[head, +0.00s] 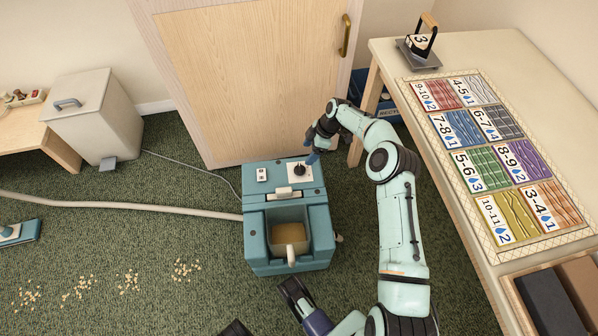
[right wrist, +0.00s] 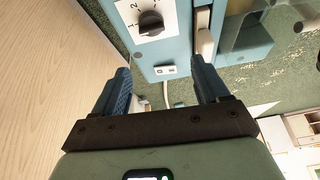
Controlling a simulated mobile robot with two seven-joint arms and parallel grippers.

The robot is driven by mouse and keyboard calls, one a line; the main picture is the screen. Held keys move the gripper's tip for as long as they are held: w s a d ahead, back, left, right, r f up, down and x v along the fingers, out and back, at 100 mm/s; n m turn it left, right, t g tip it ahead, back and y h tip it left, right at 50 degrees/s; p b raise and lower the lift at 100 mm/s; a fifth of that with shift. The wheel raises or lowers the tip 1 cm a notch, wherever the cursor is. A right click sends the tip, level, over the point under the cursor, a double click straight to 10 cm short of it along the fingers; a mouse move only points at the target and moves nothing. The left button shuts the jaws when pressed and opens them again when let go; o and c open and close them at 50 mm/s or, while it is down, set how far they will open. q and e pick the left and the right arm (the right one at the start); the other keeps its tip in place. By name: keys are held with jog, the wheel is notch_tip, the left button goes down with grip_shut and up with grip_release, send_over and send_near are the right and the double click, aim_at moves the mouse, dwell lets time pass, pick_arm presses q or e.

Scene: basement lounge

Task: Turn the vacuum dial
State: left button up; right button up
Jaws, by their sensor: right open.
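The vacuum (head: 258,237) is a teal box on the green carpet with an open bin at its front. Its dial (head: 299,170) is a black knob on a white numbered plate on the top. The dial (right wrist: 151,22) also shows near the top of the right wrist view, beyond the fingertips. My right gripper (head: 313,152) is just beside the dial at its upper right.
A wooden door (head: 250,75) stands behind the vacuum. A table with a patterned board (head: 545,245) is at right, close to my right arm. A beige hose (head: 130,206) runs left across the carpet. A bin (head: 85,120) stands upper left; crumbs (head: 130,280) lie lower left.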

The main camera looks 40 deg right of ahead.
aim_at(300, 168)
jog(key=shift+n, duration=0.3)
jog(key=b+x, duration=0.1)
jog(key=x, duration=0.2)
jog(key=d+b+x, duration=0.1)
jog(key=x, duration=0.2)
jog(key=d+b+x, duration=0.1)
jog(key=x, duration=0.3)
jog(key=shift+f, duration=0.3)
pick_arm(q)
jog(key=s+f+g, duration=0.2)
jog(key=s+f, duration=0.2)
jog(key=s, duration=0.2)
jog(key=shift+s+a+f+b, duration=0.15)
jog(key=shift+a+f+b, duration=0.05)
jog(key=shift+a+b, duration=0.1)
pick_arm(e)
jog(key=shift+w+a+f, duration=0.15)
jog(key=shift+a+f, duration=0.1)
jog(key=shift+f, duration=0.4)
jog(key=c, duration=1.1)
